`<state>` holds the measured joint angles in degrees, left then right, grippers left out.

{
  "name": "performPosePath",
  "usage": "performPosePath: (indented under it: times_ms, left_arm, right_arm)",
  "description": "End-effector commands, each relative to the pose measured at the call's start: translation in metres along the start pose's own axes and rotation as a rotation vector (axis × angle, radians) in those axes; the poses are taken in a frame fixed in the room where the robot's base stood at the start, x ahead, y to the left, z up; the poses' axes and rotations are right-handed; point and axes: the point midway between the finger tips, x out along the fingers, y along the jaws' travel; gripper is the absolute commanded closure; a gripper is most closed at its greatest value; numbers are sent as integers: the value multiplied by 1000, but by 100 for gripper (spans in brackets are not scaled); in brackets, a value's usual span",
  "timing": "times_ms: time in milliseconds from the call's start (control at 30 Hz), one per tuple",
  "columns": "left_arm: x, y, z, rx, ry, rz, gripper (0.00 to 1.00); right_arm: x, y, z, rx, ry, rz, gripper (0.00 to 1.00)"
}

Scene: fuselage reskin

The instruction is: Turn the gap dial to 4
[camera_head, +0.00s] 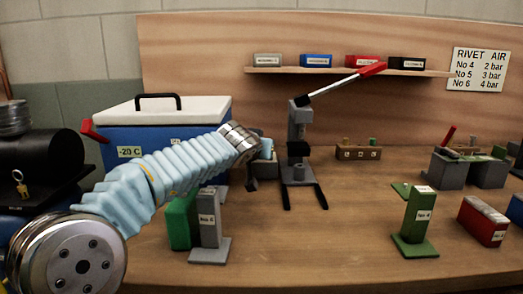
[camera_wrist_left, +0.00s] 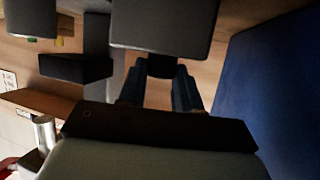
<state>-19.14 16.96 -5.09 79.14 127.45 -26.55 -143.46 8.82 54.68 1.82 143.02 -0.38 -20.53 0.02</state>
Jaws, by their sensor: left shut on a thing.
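My left gripper (camera_wrist_left: 160,88) reaches in from the left and is shut on a small dark part (camera_wrist_left: 162,66) below a grey block (camera_wrist_left: 165,22) in the wrist view. I take this part to be the gap dial, but no numbers show on it. In the head view my left wrist hides most of this spot, and the gripper end (camera_head: 260,160) is beside the grey lever press (camera_head: 299,150). My right gripper is in neither view.
A blue cooler (camera_head: 125,133) with a white lid stands behind my left arm. Grey (camera_head: 209,220) and green (camera_head: 418,215) stands are in front. A red box (camera_head: 484,222) is at right. A shelf (camera_head: 350,72) holds several small blocks. The front middle of the table is clear.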

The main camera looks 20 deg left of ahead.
Motion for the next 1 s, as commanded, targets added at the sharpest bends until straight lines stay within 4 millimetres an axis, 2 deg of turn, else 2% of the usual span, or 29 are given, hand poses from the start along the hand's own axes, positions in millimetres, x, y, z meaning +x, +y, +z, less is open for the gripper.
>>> performPosePath:
  times_ms: [67, 100, 233, 567, 900, 1000]
  left_arm:
    - [1, 0, 2, 2, -4, -1, 97]
    - [1, 0, 2, 2, -4, -2, 62]
    - [0, 0, 1, 1, -3, -2, 42]
    - [-3, 0, 0, 0, -1, -1, 41]
    - [-59, 0, 0, 0, 0, -1, 41]
    - [-70, 0, 0, 1, -1, -1, 41]
  right_arm:
    - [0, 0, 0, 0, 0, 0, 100]
    - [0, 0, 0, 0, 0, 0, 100]
    - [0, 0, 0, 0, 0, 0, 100]
    - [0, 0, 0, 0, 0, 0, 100]
    - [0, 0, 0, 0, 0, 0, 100]
    - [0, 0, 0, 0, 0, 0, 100]
